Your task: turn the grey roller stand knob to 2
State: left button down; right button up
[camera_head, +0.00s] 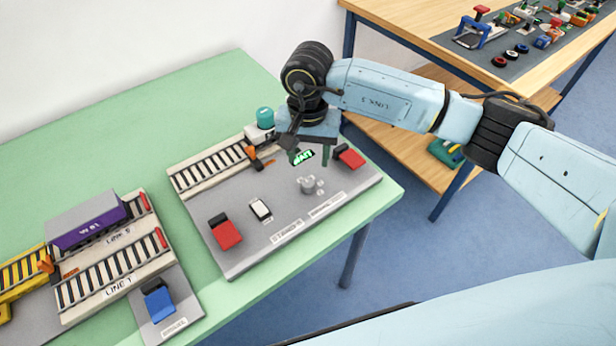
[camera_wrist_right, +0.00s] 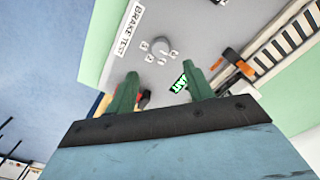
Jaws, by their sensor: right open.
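The grey roller stand knob (camera_head: 308,184) stands on the grey panel (camera_head: 270,213) on the green table. In the right wrist view the knob (camera_wrist_right: 160,46) is round, with small pale number tiles around part of it; the digits and the knob's setting are too small to read. My right gripper (camera_head: 309,161) points down above the panel, just behind the knob in the head view. Its green fingers are apart with nothing between them, and they do not touch the knob. It also shows in the right wrist view (camera_wrist_right: 160,73). My left gripper is not in view.
A lit green display (camera_head: 303,157) reading "WAIT" lies behind the knob. Red switches (camera_head: 226,232) (camera_head: 350,157) and a white rocker (camera_head: 261,209) share the panel. A track piece (camera_head: 212,170) and a teal-domed lamp (camera_head: 265,117) stand behind. A purple wagon (camera_head: 90,222) is at left.

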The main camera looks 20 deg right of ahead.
aim_at(308, 183)
notch_tip(308, 183, down, 8)
jog(key=shift+f, duration=0.15)
dwell(0.3)
jog(key=c, duration=1)
